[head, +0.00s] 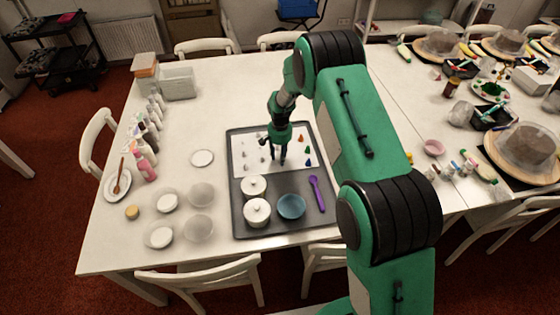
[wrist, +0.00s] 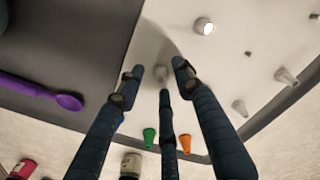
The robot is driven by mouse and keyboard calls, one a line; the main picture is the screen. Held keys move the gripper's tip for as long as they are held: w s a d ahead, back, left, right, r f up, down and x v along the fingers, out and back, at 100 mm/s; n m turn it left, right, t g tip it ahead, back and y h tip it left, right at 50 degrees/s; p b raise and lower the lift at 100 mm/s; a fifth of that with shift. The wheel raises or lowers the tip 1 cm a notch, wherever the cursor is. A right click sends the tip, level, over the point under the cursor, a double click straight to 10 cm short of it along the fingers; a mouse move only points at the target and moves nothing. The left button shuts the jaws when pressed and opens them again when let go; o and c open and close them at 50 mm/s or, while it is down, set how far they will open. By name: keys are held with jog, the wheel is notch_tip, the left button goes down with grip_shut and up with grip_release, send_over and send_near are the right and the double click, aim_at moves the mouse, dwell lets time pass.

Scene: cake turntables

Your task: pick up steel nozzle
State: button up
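My gripper (head: 278,161) points down over the white mat (head: 270,171) on the dark tray. In the wrist view my gripper's fingers (wrist: 157,79) are spread apart. A small grey nozzle (wrist: 160,72) shows between the fingertips, partly behind the middle finger; I cannot tell whether a finger touches it. More grey steel-looking nozzles stand on the mat: one with a bright round opening (wrist: 204,26), and two cone-shaped ones (wrist: 286,77) (wrist: 240,107). A green nozzle (wrist: 149,136), an orange nozzle (wrist: 185,143) and a blue one lie near the fingers.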

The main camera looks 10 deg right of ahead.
jog(key=shift+c, duration=0.5)
jog(key=c, duration=0.7)
jog(key=shift+r, duration=0.15)
jog(key=shift+r, duration=0.6)
notch_tip(320, 180, up, 2)
jog(key=shift+r+p, duration=0.1)
jog(key=shift+p, duration=0.3)
jog(key=s+d+r+p, duration=0.1)
jog(key=s, duration=1.5)
jog(key=shift+r, duration=0.15)
jog(key=shift+d, duration=0.1)
